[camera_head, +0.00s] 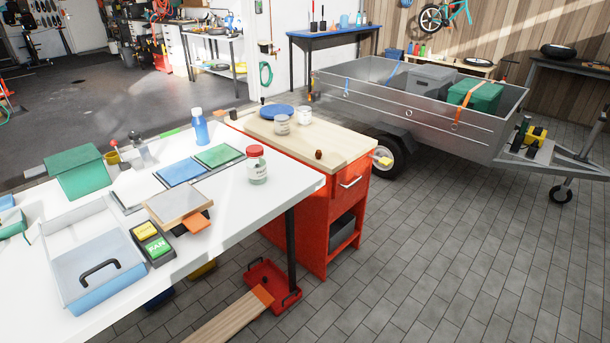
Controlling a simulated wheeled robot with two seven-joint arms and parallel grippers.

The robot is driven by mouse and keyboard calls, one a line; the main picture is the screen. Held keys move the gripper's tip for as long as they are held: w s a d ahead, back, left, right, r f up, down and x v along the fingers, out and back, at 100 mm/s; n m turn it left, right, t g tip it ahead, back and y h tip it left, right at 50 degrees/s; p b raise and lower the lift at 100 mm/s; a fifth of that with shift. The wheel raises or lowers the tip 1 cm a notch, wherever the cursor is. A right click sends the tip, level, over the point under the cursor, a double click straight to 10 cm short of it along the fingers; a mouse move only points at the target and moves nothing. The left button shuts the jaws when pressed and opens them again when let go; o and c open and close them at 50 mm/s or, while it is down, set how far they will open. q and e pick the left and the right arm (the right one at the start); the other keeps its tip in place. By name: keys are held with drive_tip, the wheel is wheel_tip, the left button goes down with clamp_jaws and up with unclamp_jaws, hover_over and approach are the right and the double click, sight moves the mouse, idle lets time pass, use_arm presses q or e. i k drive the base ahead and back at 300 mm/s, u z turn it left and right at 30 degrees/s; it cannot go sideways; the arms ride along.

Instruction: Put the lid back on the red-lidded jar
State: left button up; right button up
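A clear jar (258,173) with a pale label stands upright at the right end of the white table, near its edge. A red lid (256,151) sits on top of its mouth. I cannot tell whether the lid is screwed tight. Two other small jars, a greyish one (282,126) and a whitish one (304,116), stand on the wooden top of the red cabinet. Neither of my grippers shows in this view.
Paved floor (450,230) is clear at right.

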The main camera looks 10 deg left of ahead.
sight(257, 166)
drive_tip(key=z, duration=0.3)
drive_tip(key=k, duration=0.35)
drive_tip(key=z, duration=0.5)
drive_tip(key=i, duration=1.5)
drive_tip(key=u, duration=0.8)
drive_tip(key=i, duration=1.1)
drive_tip(key=u, duration=1.55)
drive_tip(key=i, duration=0.3)
drive_tip(key=u, duration=0.2)
